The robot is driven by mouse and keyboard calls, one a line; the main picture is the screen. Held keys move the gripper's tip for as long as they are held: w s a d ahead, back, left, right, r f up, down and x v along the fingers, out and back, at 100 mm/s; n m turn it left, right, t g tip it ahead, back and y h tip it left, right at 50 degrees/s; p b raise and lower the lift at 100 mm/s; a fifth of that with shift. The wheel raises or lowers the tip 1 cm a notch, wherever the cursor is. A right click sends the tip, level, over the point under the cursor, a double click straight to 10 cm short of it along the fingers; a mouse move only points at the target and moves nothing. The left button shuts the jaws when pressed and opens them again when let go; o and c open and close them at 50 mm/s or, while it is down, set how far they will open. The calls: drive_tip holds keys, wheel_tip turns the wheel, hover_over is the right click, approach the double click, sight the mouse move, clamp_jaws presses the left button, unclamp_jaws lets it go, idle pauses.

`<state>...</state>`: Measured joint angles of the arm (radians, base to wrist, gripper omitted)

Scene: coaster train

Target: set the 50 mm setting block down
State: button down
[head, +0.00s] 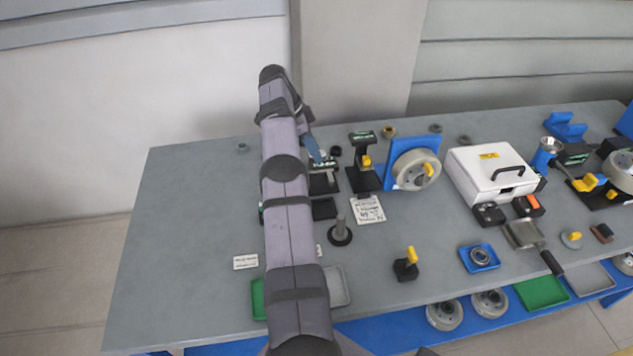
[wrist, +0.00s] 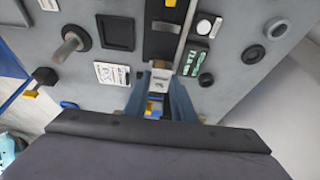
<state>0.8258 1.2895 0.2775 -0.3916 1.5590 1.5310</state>
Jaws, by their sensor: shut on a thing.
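My gripper (wrist: 160,92) has its two blue fingers closed around a small light metal block (wrist: 160,77), which looks like the setting block. The block is held in front of a dark gauge stand with a green-lettered display (wrist: 192,60). I cannot tell whether the block touches anything below. In the head view my gripper (head: 313,150) is over the back of the bench, beside the left gauge stand (head: 324,163); the block cannot be made out there. A black square tray (wrist: 118,32) also shows in the head view (head: 323,208).
A second gauge stand (head: 364,180) with a yellow part stands close to the right of my gripper. A post on a round base (head: 340,232) and a written card (head: 367,208) lie nearer the front. The bench (head: 190,220) is mostly clear at left.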

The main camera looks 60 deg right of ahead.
wheel_tip(320, 180, down, 5)
drive_tip(key=shift+b, duration=0.5)
drive_tip(key=shift+f+p, duration=0.95)
drive_tip(key=shift+f, duration=1.5)
drive_tip(key=shift+f, duration=0.15)
drive_tip(key=c, duration=1.8)
unclamp_jaws()
drive_tip(key=shift+o, duration=0.2)
